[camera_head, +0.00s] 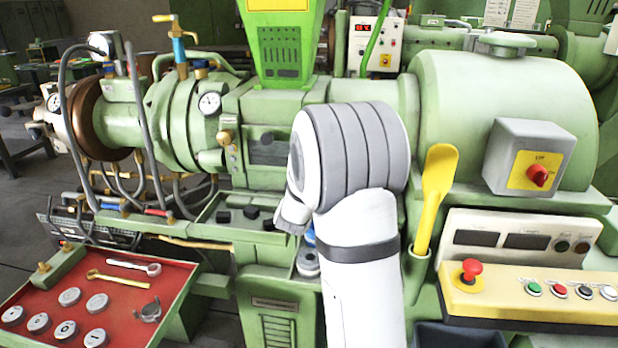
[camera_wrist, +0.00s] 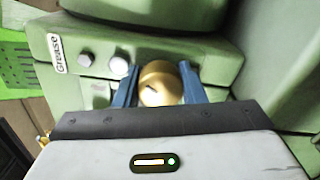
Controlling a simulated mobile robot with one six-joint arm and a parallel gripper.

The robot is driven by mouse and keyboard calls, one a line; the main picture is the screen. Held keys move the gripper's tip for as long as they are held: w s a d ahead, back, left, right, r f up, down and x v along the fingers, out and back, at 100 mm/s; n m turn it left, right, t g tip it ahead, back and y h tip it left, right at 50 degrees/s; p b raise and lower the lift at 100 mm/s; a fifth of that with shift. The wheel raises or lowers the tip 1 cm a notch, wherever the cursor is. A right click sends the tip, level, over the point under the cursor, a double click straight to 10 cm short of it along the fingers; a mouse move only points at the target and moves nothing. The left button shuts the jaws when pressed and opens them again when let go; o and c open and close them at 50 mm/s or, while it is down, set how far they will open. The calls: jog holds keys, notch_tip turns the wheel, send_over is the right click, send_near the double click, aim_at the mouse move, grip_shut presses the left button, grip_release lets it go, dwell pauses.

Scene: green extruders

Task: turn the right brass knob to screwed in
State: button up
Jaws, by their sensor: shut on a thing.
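The brass knob (camera_wrist: 159,85) shows in the wrist view as a round, gold-coloured head with a small dark mark on its face, against the green machine housing (camera_wrist: 205,52). My gripper (camera_wrist: 158,76) has its blue fingers on the left and right sides of this knob and is shut on it. The knob's shaft and how deep it sits are hidden. In the head view my arm covers the gripper and this knob. Another brass knob (camera_head: 224,138) shows there on the machine's front, left of my arm.
A "Grease" label (camera_wrist: 57,53), a hex bolt (camera_wrist: 85,59) and a pale round cap (camera_wrist: 118,66) lie left of the knob. In the head view a yellow scoop (camera_head: 435,190) stands right of my arm, near the control panel (camera_head: 540,294). A red tray (camera_head: 119,302) is at lower left.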

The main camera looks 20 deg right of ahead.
jog(key=m+b, duration=0.1)
jog(key=m, duration=0.1)
jog(key=m+b, duration=0.2)
jog(key=shift+f+m, duration=0.2)
jog(key=shift+m, duration=0.2)
jog(key=m+b, duration=0.2)
jog(key=m, duration=0.1)
jog(key=shift+m, duration=0.3)
jog(key=m+b, duration=0.4)
jog(key=m, duration=0.3)
jog(key=shift+f+b, duration=0.1)
jog(key=shift+b, duration=0.25)
jog(key=m+b, duration=0.2)
jog(key=m, duration=0.2)
jog(key=m+b, duration=0.2)
jog(key=m, duration=0.1)
jog(key=shift+m, duration=0.3)
jog(key=m+b, duration=0.2)
jog(key=m, duration=0.1)
jog(key=shift+w+a, duration=0.1)
jog(key=shift+m+b, duration=1.1)
jog(key=shift+m, duration=0.8)
